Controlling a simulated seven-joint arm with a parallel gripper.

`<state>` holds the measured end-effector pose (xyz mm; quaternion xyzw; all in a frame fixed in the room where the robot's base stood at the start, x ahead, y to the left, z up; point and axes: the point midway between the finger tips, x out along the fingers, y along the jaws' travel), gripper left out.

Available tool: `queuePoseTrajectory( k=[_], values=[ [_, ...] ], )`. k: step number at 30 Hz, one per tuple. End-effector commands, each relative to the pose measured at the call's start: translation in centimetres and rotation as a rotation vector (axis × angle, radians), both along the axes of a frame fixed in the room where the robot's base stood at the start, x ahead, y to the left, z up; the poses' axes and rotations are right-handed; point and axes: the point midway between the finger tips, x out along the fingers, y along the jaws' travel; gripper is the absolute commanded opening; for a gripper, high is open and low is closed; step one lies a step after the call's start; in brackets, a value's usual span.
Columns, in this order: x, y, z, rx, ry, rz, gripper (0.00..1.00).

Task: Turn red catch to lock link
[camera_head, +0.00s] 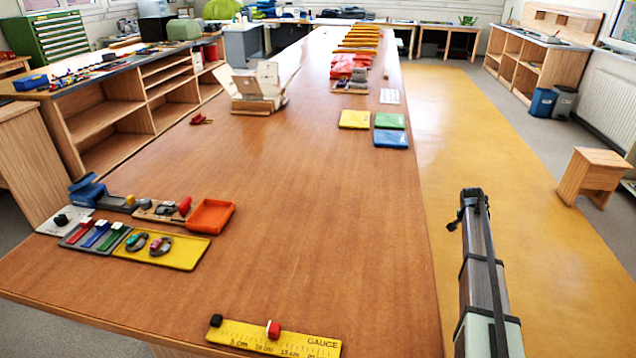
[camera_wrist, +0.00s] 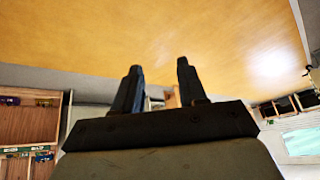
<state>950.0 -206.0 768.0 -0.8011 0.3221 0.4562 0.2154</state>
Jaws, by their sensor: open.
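Two small ring-shaped links lie side by side on a yellow tray (camera_head: 185,257) at the left front of the table. The left link (camera_head: 135,242) is dark with a greenish part. The right link (camera_head: 160,246) is dark with a small reddish or pink part, which may be the red catch; it is too small to tell how it is turned. My gripper (camera_wrist: 158,82) is open and empty in the wrist view, its two dark fingers apart. In the head view my arm is at the right, beyond the table edge, far from the links.
A grey tray with coloured bars (camera_head: 76,234) adjoins the yellow tray. An orange tray (camera_head: 210,214) and a blue tool (camera_head: 87,191) stand behind. A yellow gauge (camera_head: 300,344) with a red slider lies at the front. A cardboard box (camera_head: 255,104) stands farther back. The table's middle is clear.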

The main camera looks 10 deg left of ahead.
Motion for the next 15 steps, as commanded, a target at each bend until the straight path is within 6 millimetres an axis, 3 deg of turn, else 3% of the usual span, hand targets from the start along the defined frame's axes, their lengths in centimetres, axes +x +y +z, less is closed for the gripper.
queuePoseTrajectory(
  k=[1, 3, 11, 15],
  values=[
    [2.0, 1.5, 2.4, 0.008, -0.033, -0.002, 0.41],
    [4.0, 3.6, 5.5, 0.023, -0.074, -0.009, 0.41],
    [10.1, 13.4, 18.0, 0.102, -0.218, -0.023, 0.41],
    [11.9, 21.6, 24.8, 0.161, -0.264, -0.004, 0.41]
  ],
)
